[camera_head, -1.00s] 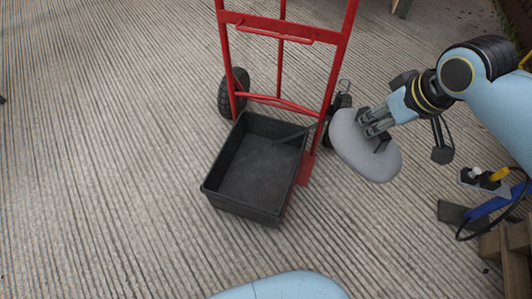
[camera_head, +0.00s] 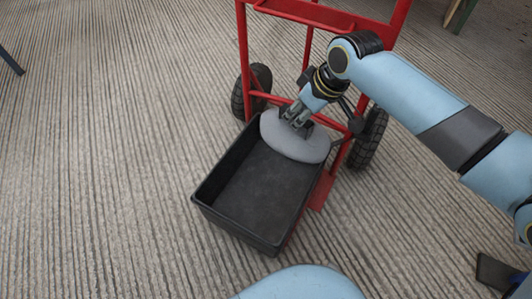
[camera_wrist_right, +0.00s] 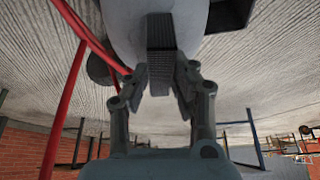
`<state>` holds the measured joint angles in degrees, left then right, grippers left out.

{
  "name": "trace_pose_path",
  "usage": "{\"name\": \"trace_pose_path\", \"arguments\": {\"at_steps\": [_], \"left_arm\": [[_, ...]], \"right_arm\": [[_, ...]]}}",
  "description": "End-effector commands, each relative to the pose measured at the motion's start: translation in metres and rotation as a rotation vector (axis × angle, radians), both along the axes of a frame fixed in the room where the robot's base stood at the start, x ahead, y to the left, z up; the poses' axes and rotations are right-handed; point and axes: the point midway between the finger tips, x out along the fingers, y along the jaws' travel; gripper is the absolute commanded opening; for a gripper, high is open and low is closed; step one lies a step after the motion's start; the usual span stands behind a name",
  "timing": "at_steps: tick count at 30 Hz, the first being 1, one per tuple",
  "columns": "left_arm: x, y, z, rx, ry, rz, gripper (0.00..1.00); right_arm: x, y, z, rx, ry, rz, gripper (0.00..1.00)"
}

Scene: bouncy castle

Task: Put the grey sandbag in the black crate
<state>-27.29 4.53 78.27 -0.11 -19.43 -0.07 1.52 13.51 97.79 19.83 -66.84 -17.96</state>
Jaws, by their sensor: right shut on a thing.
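The grey sandbag (camera_head: 291,143) is a flat, rounded pad at the far end of the black crate (camera_head: 245,190). My right gripper (camera_head: 297,121) is shut on the sandbag; in the head view the bag overlaps the crate's far part and right wall. Whether it hangs above the crate or touches it, I cannot tell. In the right wrist view the sandbag (camera_wrist_right: 190,20) shows at the top, between and beyond the fingers (camera_wrist_right: 160,85). The crate is open-topped, and its near floor is bare. My left gripper is not in view.
A red hand truck (camera_head: 398,25) with black wheels (camera_head: 368,138) stands at the crate's far end, its frame close to my right arm. The ribbed concrete floor (camera_head: 100,150) to the left is clear. A dark object (camera_head: 497,272) lies at bottom right.

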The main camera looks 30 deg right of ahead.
Motion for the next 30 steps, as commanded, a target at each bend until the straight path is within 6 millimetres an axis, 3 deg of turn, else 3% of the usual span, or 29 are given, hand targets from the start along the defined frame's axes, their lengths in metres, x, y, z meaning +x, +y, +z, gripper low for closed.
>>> {"name": "trace_pose_path", "arguments": {"at_steps": [1,3,9,12,15,20,30], "left_arm": [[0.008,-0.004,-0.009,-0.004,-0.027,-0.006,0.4],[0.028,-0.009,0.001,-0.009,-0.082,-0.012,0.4],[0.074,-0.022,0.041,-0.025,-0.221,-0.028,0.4],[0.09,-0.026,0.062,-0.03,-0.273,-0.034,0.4],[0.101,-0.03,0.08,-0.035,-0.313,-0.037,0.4],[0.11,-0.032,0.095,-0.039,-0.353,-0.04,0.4],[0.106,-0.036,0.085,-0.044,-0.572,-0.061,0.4]], "right_arm": [[0.005,0.005,-0.04,0.004,0.01,0.022,0.0],[0.013,0.012,-0.073,0.006,0.013,0.063,0.0],[0.034,0.032,-0.154,0.009,0.018,0.17,0.0],[0.04,0.041,-0.183,0.01,0.019,0.212,0.0],[0.045,0.047,-0.201,0.011,0.017,0.241,0.0],[0.05,0.053,-0.214,0.011,0.014,0.267,0.0],[0.049,0.053,-0.246,0.011,0.015,0.269,0.0]]}}
